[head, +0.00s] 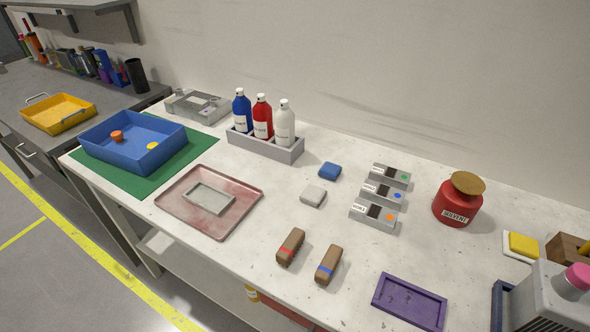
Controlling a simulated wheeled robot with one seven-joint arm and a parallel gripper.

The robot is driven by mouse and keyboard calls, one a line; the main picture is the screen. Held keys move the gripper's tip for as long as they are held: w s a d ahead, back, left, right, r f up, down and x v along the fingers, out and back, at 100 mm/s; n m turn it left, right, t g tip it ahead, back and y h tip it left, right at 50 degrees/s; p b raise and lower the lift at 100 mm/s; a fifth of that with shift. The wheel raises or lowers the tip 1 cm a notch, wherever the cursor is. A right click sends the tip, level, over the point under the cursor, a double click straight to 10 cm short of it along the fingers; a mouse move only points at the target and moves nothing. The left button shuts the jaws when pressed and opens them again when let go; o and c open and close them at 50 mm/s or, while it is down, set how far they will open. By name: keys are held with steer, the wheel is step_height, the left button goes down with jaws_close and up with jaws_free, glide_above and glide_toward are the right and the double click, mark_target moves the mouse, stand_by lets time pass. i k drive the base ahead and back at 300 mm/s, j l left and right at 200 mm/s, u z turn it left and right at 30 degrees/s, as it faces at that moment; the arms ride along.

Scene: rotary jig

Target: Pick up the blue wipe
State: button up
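The blue wipe (330,171) looks like a small folded blue pad. It lies flat on the white worktop (290,216), near the middle of the bench in the head view. A similar white-grey pad (313,195) lies just in front of it and to its left, apart from it. Nothing covers the blue wipe. My gripper is not visible in this view.
Blue, red and white bottles stand in a grey rack (266,146) behind left. Labelled grey blocks (373,214) stand right, with a red solvent can (457,203) beyond. Two brushes (291,246), a stained tray (232,218) and a purple tray (409,301) lie nearer.

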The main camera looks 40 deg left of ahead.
mark_target(331, 171)
steer(key=u, duration=1.25)
